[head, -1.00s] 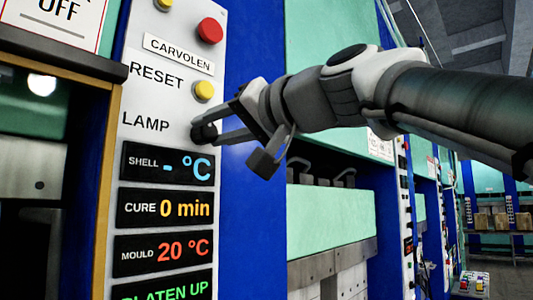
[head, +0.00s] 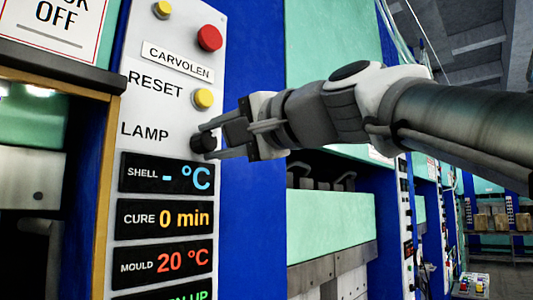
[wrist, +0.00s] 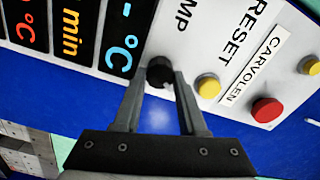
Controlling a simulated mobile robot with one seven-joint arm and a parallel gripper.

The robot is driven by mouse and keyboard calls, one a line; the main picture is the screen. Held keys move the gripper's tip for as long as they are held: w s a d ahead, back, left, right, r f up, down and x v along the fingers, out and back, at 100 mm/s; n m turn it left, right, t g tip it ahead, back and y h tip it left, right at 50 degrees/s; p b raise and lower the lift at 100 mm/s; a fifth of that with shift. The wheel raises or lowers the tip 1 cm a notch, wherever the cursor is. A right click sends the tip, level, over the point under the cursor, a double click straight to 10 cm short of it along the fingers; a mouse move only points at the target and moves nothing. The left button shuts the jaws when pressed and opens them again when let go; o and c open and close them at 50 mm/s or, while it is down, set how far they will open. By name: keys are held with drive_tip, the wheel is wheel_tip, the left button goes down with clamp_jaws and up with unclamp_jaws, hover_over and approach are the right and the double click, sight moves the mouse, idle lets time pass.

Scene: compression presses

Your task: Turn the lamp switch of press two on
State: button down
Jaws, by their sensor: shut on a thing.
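The lamp switch (head: 204,142) is a small black rotary knob beside the word LAMP on a white control panel (head: 150,105). It also shows in the wrist view (wrist: 160,72), between my fingertips. My gripper (head: 212,143) is shut on the knob, with one finger on each side; the wrist view shows it too (wrist: 166,78). The fingers partly cover the knob, and I cannot tell which way it points. No press number shows on this panel.
A yellow reset button (head: 204,98) and a red button (head: 209,38) are above the knob. Dark displays (head: 167,173) are just below it. A blue column (head: 250,215) stands right of the panel. A press opening (head: 40,190) is at the left.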

idle(0.4)
drive_tip(key=shift+c, duration=2.3)
unclamp_jaws()
drive_tip(key=b+v, duration=0.3)
drive_tip(key=v, duration=1.4)
drive_tip(key=shift+s, duration=0.2)
drive_tip(key=shift+d, duration=0.1)
